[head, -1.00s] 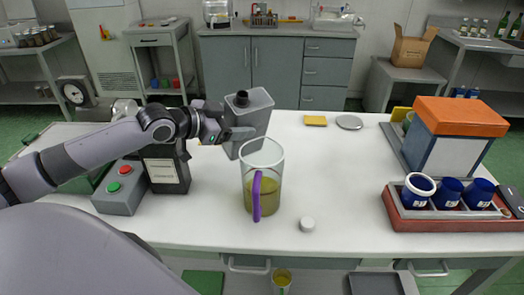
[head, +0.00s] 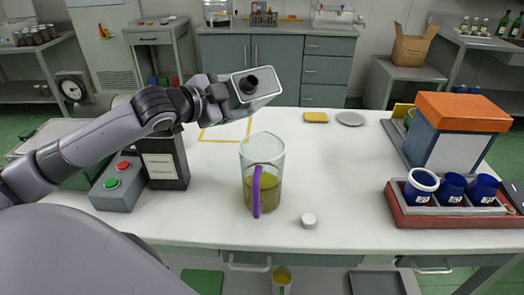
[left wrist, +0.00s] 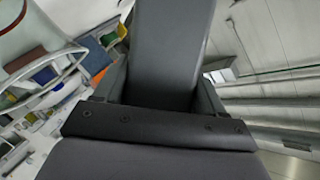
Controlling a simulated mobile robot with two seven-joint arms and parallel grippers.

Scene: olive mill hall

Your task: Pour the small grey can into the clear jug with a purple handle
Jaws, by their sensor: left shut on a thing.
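The small grey can (head: 268,91) is off the table, held in the air above and behind the jug. It is tilted, and its top face with the dark round mouth turns toward the head camera. My left gripper (head: 222,93) is shut on the can from the left. In the left wrist view the grey can (left wrist: 172,45) sits between the dark fingers. The clear jug (head: 262,150) stands upright on the white table, its purple handle (head: 257,192) facing me. Yellow-green liquid fills its lower part. No stream shows between can and jug. My right gripper is not in view.
A white cap (head: 308,220) lies right of the jug. A yellow outline (head: 222,140) marks the bare tabletop behind it. A button box (head: 117,184) stands left. A red tray (head: 445,222) with blue cups and an orange-topped box (head: 460,112) stand right.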

